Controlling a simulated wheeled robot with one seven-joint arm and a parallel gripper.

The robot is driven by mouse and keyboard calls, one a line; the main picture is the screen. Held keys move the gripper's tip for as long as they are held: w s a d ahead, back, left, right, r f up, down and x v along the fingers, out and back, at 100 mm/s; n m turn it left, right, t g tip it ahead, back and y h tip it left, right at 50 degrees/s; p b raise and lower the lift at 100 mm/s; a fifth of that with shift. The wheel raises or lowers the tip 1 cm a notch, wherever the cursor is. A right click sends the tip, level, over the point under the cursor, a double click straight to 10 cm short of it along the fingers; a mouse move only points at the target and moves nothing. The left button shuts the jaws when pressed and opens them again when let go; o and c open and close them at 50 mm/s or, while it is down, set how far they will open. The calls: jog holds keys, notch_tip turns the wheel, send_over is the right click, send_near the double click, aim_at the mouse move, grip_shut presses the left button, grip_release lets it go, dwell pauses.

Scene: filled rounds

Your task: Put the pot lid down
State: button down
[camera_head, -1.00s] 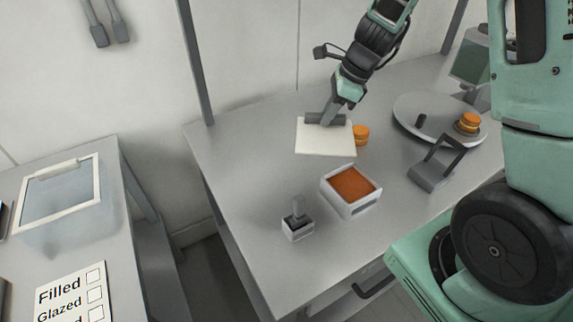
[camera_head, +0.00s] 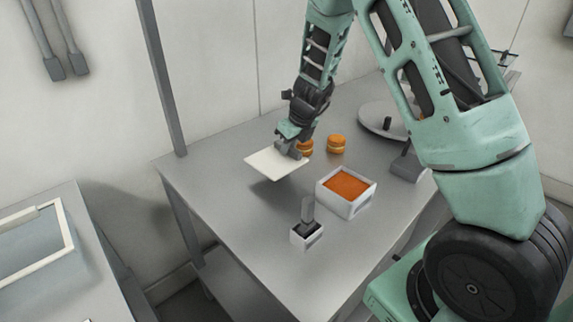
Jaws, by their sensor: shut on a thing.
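The pot lid, a flat white square plate (camera_head: 268,164), is in the jaws of my gripper (camera_head: 291,150). My gripper is shut on its right side, where a grey grip piece shows. The lid looks a little above the table, with a soft shadow below it. The pot appears to be the white square container (camera_head: 351,209) full of orange filling (camera_head: 346,185), open at the top, to the right and front of the lid.
A small white holder (camera_head: 307,240) with a grey upright tool stands in front. Two orange rounds (camera_head: 336,143) sit behind, one partly hidden by my gripper. A grey turntable (camera_head: 375,112) and dark stand (camera_head: 408,167) are at right. The table's left front (camera_head: 235,215) is clear.

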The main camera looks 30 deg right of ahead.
aim_at(290, 155)
jog(key=shift+f+b, duration=0.6)
jog(key=shift+f, duration=1.65)
